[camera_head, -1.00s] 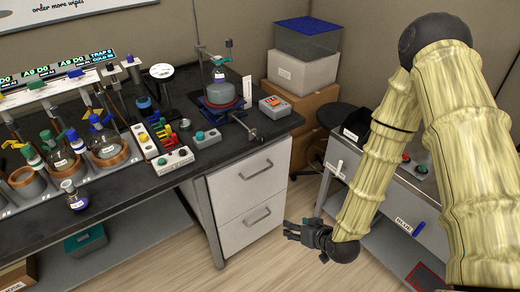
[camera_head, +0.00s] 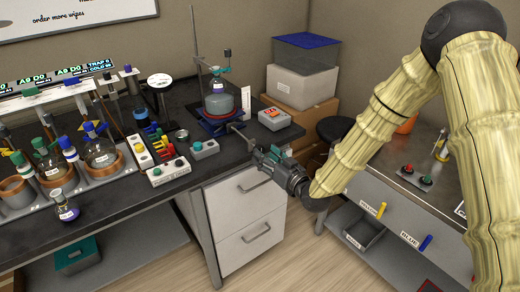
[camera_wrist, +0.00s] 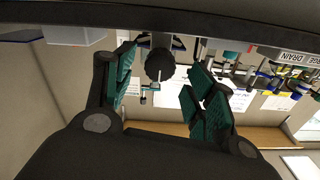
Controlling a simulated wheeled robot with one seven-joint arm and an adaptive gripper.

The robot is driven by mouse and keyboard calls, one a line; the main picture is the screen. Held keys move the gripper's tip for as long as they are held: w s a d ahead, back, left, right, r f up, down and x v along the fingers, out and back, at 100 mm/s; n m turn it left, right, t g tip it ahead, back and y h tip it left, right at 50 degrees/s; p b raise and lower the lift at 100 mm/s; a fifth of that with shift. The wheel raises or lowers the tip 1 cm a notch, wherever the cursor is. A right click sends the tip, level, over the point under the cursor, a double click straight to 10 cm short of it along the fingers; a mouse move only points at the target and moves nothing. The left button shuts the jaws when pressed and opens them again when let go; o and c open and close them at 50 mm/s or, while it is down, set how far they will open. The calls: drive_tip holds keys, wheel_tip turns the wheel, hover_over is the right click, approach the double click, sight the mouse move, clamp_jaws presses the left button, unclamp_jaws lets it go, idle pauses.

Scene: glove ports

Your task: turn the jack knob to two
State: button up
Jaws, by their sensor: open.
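The blue lab jack (camera_head: 222,126) stands on the black bench and carries a round flask (camera_head: 219,103). Its rod runs out toward the bench's front right corner, and the jack knob (camera_head: 250,145) is at its end, close to my gripper. In the wrist view the dark round knob (camera_wrist: 160,66) with a pale mark shows between my spread fingers, apart from both. My gripper (camera_head: 265,156) is open and empty, just in front of the bench edge; its teal finger pads also show in the wrist view (camera_wrist: 163,88). Numbers around the knob cannot be read.
A grey box with a red-orange top (camera_head: 274,118) stands right of the jack. A small box with a teal button (camera_head: 204,149) sits to its left. White drawers (camera_head: 245,205) are below the bench edge. A side cart (camera_head: 400,185) with buttons stands at right, near my arm.

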sight(262, 152)
drive_tip(key=shift+p+x, duration=0.3)
drive_tip(key=shift+x, duration=1.7)
drive_tip(key=c, duration=1)
